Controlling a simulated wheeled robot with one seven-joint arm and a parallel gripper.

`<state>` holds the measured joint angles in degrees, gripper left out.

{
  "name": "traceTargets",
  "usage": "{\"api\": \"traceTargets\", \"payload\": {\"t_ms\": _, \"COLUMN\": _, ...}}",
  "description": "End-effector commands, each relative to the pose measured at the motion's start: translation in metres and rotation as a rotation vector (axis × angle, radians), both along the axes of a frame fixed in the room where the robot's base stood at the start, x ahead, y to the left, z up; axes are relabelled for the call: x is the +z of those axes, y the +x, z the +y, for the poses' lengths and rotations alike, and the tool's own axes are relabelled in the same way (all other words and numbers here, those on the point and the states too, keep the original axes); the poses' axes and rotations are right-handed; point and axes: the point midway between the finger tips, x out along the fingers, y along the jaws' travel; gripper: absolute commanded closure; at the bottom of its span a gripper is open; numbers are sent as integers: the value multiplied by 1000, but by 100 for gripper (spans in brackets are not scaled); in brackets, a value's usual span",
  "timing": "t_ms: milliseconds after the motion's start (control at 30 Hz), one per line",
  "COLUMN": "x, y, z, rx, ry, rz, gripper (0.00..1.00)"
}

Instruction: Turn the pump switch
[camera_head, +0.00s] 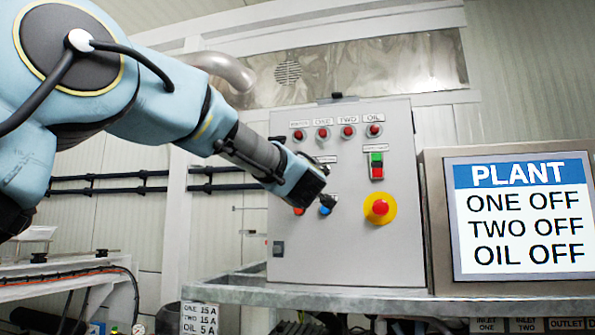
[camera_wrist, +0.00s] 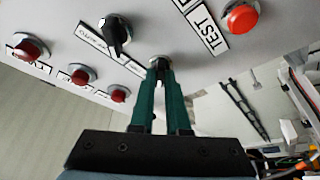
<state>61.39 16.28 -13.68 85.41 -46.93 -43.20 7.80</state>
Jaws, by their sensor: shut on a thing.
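A grey control panel (camera_head: 345,240) carries the switches. My gripper (camera_head: 305,182) is at its left middle part and covers some controls in the head view. In the wrist view, the green fingers of my gripper (camera_wrist: 159,72) are closed together at the panel face, shut on a small switch (camera_wrist: 158,61) with a pale collar. The fingers hide most of this switch, so its angle cannot be told. A black rotary knob (camera_wrist: 117,32) with a label beside it stands free, up and left of the fingertips.
Red lamps (camera_head: 348,132) line the panel's top. A green and red button pair (camera_head: 376,165) and a red emergency stop on yellow (camera_head: 379,208) are right of my gripper. A red button (camera_wrist: 242,18) sits near a TEST label. The screen (camera_head: 520,215) reads ONE OFF, TWO OFF, OIL OFF.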

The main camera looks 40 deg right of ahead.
Motion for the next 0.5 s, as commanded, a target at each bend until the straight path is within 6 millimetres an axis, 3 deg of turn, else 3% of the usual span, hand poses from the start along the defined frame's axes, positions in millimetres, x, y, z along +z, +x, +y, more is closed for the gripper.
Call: {"api": "traceTargets", "payload": {"t_ms": 500, "x": 0, "y": 0, "z": 0, "rx": 0, "ry": -26, "rz": 40, "gripper": 100}}
